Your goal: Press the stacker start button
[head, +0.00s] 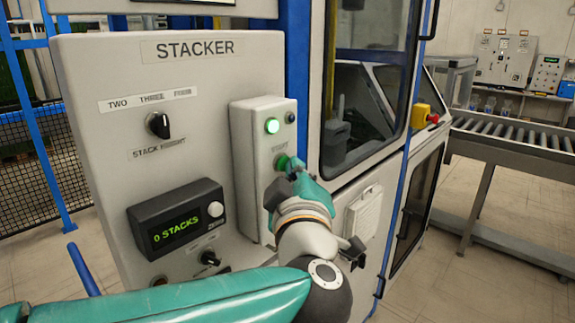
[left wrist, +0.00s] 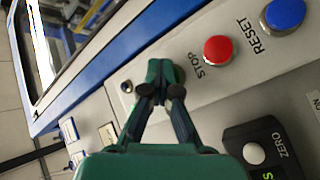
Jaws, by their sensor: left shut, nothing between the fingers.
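The green start button (head: 282,161) is on the pale control box (head: 243,150), under the word START in the head view. My left gripper (head: 291,168) is shut and empty, with its tip right at this button and covering part of it. I cannot tell whether the tip touches or presses it. In the left wrist view the shut fingers (left wrist: 161,92) point at the panel, and the start button is hidden behind them. My right gripper is not in view.
A red STOP button (left wrist: 218,50) and a blue RESET button (left wrist: 285,14) are beside the fingers. The counter display (head: 176,222) reads 0 STACKS. A stack height knob (head: 159,125) is above it. A yellow-and-red emergency stop (head: 423,116) and roller conveyor (head: 510,133) stand right.

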